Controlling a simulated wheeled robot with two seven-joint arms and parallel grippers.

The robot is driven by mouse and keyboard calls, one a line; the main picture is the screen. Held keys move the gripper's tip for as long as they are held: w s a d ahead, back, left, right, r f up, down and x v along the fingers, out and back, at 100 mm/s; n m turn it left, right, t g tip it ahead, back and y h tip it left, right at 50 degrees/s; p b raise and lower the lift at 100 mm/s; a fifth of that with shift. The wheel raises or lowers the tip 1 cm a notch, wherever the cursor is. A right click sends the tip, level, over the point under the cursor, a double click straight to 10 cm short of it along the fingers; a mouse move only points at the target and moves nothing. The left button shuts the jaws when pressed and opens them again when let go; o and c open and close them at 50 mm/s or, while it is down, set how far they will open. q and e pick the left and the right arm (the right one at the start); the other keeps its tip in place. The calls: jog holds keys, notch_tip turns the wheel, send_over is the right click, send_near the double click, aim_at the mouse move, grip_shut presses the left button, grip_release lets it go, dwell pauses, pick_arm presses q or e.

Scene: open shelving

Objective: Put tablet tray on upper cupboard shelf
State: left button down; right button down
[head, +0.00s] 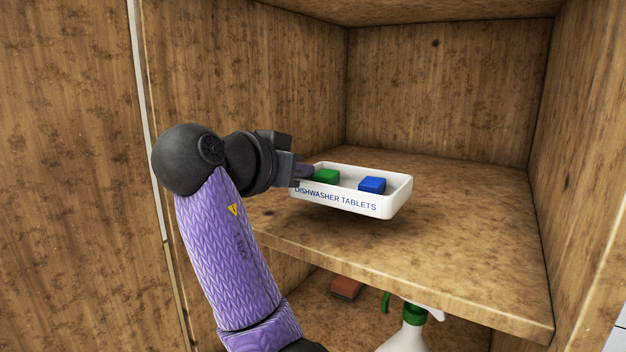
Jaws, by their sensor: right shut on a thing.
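The tablet tray (400,190) is a white rectangular tray marked "DISHWASHER TABLETS", with a green tablet (327,176) and a blue tablet (372,185) inside. My right gripper (304,173) is shut on the tray's left end; its fingertips are partly hidden there. The tray is inside the cupboard, over the upper shelf (470,250), roughly level. A shadow lies under it, and it looks slightly above the board, though contact is hard to tell. My left gripper is not in view.
The upper shelf is otherwise bare, with free room behind and right of the tray. Cupboard walls stand at left, back and right (580,140). Below the shelf are a white spray bottle with green parts (408,335) and a reddish-brown block (346,288).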

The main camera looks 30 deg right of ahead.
aim_at(298, 190)
notch_tip(298, 190, down, 2)
jog(key=shift+f, duration=0.35)
jog(key=shift+f, duration=0.2)
jog(key=c, duration=0.8)
grip_release()
jog(key=shift+r, duration=0.2)
jog(key=shift+b+v, duration=2.15)
jog(key=shift+v, duration=3.85)
jog(key=shift+r, duration=0.1)
